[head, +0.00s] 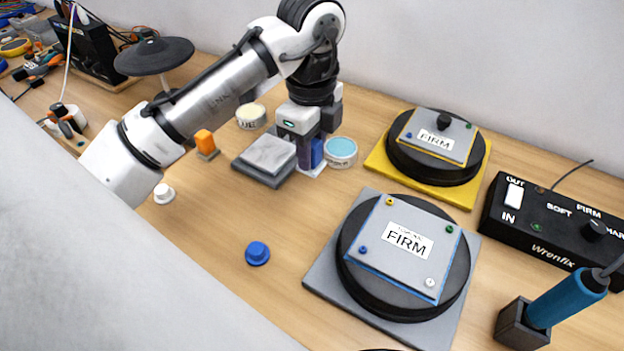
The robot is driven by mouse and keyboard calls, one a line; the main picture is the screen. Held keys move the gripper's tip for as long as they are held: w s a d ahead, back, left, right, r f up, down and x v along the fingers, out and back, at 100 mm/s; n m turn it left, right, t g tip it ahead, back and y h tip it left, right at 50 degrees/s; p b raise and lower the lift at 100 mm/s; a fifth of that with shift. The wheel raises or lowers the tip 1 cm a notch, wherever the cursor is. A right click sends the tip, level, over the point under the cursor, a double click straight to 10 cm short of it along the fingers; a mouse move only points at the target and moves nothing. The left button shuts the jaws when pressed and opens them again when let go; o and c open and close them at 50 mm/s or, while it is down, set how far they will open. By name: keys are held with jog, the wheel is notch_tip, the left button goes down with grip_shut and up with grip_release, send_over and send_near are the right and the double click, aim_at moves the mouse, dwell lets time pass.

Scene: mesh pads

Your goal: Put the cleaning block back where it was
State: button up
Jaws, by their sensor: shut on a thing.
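My gripper (309,155) points down near the middle of the table, shut on a small blue block (318,153). The fingers hide part of the block. A white base (313,171) shows at its lower end; I cannot tell whether it touches the table. No label marks which thing is the cleaning block. A pale grey block (268,154) lies on a dark grey tray (262,178) just left of my gripper. An orange block (204,141) on a small grey base stands farther left.
A tin with a light blue top (342,150) stands close right of my gripper; a cream-topped tin (251,116) is behind left. Two round pads with FIRM plates (408,240) (434,141) and a black switch box (555,222) fill the right. A blue knob (257,253) lies in front.

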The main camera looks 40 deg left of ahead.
notch_tip(320, 180, down, 8)
jog(key=shift+r, duration=0.15)
dwell(0.4)
jog(key=o, duration=1)
jog(key=shift+c, duration=0.2)
notch_tip(320, 180, up, 12)
jog(key=shift+r, duration=0.1)
